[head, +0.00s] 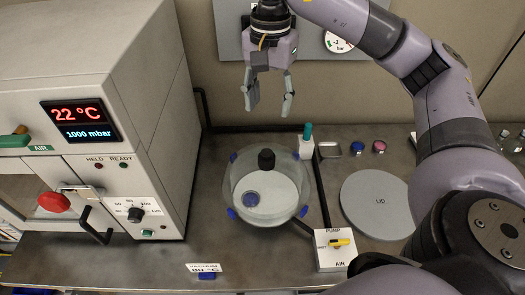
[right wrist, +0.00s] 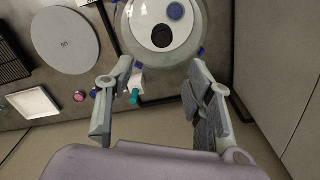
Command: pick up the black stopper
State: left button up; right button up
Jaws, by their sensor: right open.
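The black stopper (head: 266,159) stands upright in or over the round glass vessel, toward its back. In the right wrist view the stopper (right wrist: 162,35) shows as a dark disc inside the vessel's pale round floor. My right gripper (head: 266,102) is open and empty, pointing down, above and behind the vessel in the head view. Its spread fingers (right wrist: 160,105) also show in the right wrist view, apart from the stopper. My left gripper is out of view.
The white oven-like cabinet (head: 95,110) blocks the left. Bare bench shows in front of the vessel.

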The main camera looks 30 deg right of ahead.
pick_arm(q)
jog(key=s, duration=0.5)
pick_arm(e)
send_over(266, 153)
jog(key=s, duration=0.2)
notch_tip(266, 153, down, 4)
jog(key=f, duration=0.1)
jog(key=w+f, duration=0.1)
jog(key=f, duration=0.1)
notch_tip(266, 153, down, 3)
jog(key=shift+r, duration=0.2)
jog(key=shift+w+f+p, duration=0.1)
jog(key=shift+f+p, duration=0.4)
jog(key=shift+p, duration=0.1)
jog(key=f+p, duration=0.1)
jog(key=f, duration=0.1)
jog(key=f+p, duration=0.1)
jog(key=shift+w+f, duration=0.35)
jog(key=shift+d+f, duration=0.1)
jog(key=shift+f, duration=0.3)
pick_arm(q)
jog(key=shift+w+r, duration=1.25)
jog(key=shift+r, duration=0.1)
pick_arm(e)
jog(key=c, duration=0.8)
